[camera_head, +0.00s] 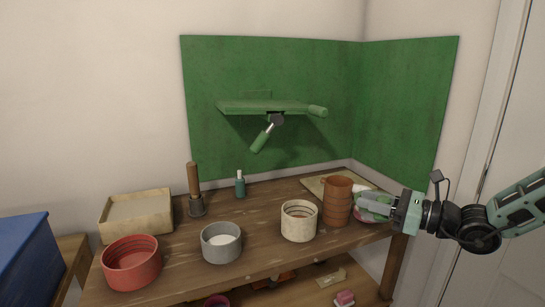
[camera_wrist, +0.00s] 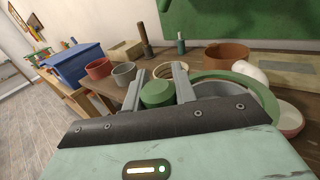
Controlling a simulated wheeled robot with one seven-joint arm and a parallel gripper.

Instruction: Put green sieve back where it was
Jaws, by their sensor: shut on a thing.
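The green sieve (camera_wrist: 262,88) shows in the wrist view as a round green rim just right of my fingers. A rounded green piece (camera_wrist: 157,93) sits between the fingertips and looks like part of it; their join is hidden. My gripper (camera_wrist: 158,88) is shut on that piece, its fingers held apart by its width. Only a small patch of green shows around the fingers there, over a pinkish bowl (camera_head: 362,222).
A cream sieve (camera_head: 298,225), grey sieve (camera_head: 221,247) and red sieve (camera_head: 132,267) stand along the table's front. A wooden-handled tool (camera_head: 195,190), green bottle (camera_head: 240,185) and shallow box (camera_head: 137,217) are behind. A green shelf (camera_head: 262,107) juts from the back panel. The table's middle is fairly clear.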

